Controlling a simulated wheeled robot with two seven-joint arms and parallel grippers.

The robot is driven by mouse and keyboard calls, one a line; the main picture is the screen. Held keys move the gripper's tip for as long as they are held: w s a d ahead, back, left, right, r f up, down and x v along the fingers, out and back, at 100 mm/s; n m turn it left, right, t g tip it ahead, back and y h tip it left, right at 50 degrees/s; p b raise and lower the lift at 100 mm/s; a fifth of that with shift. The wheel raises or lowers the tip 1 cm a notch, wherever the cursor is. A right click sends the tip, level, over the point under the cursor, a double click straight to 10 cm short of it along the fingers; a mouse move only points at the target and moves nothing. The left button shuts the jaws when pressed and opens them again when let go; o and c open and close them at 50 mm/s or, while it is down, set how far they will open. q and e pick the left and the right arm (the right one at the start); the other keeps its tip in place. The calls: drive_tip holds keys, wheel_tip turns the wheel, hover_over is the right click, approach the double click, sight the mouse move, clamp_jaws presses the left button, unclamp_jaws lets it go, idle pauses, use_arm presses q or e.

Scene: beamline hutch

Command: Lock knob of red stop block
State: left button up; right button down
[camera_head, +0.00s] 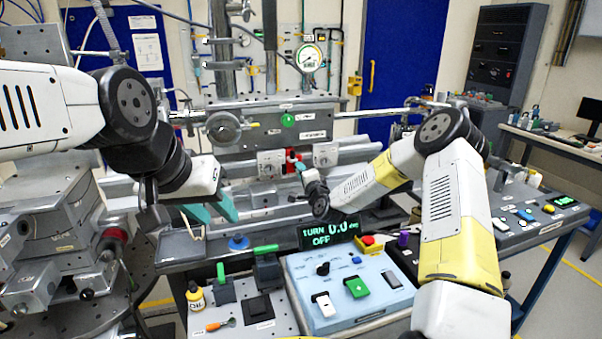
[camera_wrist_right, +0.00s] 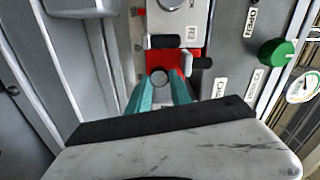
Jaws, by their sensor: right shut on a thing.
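The red stop block (camera_wrist_right: 188,62) sits on the rail in the right wrist view, with a black handle on its right side. In the head view the red stop block (camera_head: 292,157) is small and partly hidden by my right gripper. Its round grey lock knob (camera_wrist_right: 159,77) faces the right wrist camera. My right gripper (camera_wrist_right: 159,84) has its teal fingers on either side of the knob and is shut on it; it also shows in the head view (camera_head: 299,167). My left gripper (camera_head: 216,210) hangs over the bench at left, its teal fingers apart and empty.
A display (camera_head: 330,232) reads "TURN 0.0 deg" and "OFF". A light blue control box (camera_head: 345,290) stands on the front bench. A green knob (camera_wrist_right: 277,52) is right of the rail. A pressure gauge (camera_head: 308,57) is behind. A grey block (camera_wrist_right: 82,7) lies left of the rail.

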drive_tip(key=shift+f+m, duration=0.15)
drive_tip(key=shift+m, duration=0.95)
drive_tip(key=c, duration=1.2)
unclamp_jaws()
drive_tip(key=shift+o, duration=0.2)
drive_tip(key=shift+s, duration=0.1)
